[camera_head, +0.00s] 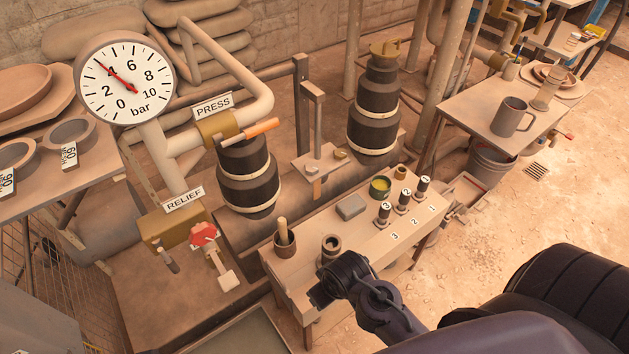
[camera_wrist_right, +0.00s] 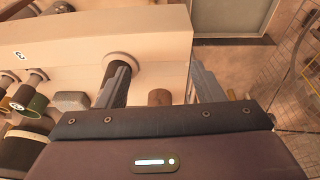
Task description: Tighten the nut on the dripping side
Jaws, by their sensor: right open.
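A dark cylinder with cream bands (camera_head: 249,178) stands on the left of the press, under the PRESS sign. A similar dark cylinder (camera_head: 373,115) stands farther back to the right. I cannot make out a drip or single out a nut on either one. My right gripper (camera_head: 335,283) is over the front of the wooden bench, close to a dark round cup (camera_head: 331,246). In the wrist view its two fingers (camera_wrist_right: 160,85) are spread, with a dark cylinder with a pale rim (camera_wrist_right: 121,64) near the left finger. My left gripper is not in view.
The gauge (camera_head: 125,79) reads about 4 bar. A red-handled RELIEF valve (camera_head: 204,234) sits at left.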

